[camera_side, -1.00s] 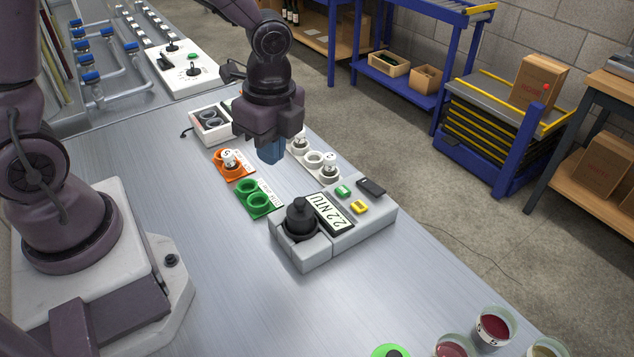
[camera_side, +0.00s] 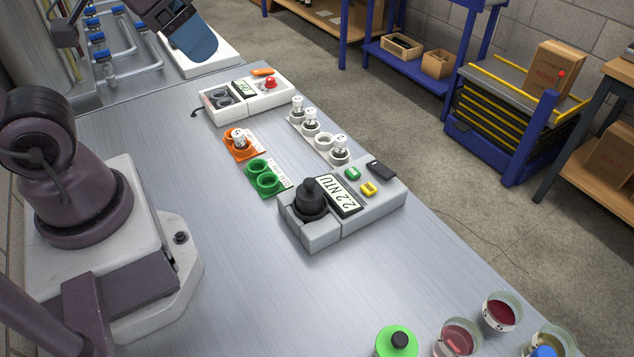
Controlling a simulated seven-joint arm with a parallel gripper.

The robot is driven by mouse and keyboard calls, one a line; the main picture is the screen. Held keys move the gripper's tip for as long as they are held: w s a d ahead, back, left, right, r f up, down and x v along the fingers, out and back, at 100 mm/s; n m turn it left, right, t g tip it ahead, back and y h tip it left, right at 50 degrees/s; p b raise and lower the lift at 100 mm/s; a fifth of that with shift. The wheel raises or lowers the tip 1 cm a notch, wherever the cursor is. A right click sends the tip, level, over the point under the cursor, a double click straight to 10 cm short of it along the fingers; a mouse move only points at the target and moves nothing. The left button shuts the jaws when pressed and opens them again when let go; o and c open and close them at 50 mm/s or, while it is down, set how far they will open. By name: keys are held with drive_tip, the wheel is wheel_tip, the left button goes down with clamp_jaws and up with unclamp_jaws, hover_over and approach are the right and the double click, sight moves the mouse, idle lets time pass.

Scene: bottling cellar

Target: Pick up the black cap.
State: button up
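The black cap (camera_side: 311,197) sits upright on the left end of the grey turbidity meter (camera_side: 318,233), whose display reads 2.2 NTU. It covers the opening under it. My gripper (camera_side: 192,38) is at the top left of the picture, raised and well away from the cap. Its blue fingers are seen from one side and overlap, so I cannot tell whether they are apart. No object shows between them.
An orange holder (camera_side: 239,153) with one vial, an empty green holder (camera_side: 281,185) and a white vial rack (camera_side: 303,133) stand behind the meter. A white device (camera_side: 276,93) is farther back. Glasses of red liquid (camera_side: 497,312) and a green disc (camera_side: 397,346) are in front.

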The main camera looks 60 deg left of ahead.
drive_tip(key=shift+o, duration=0.7)
drive_tip(key=shift+f, duration=0.1)
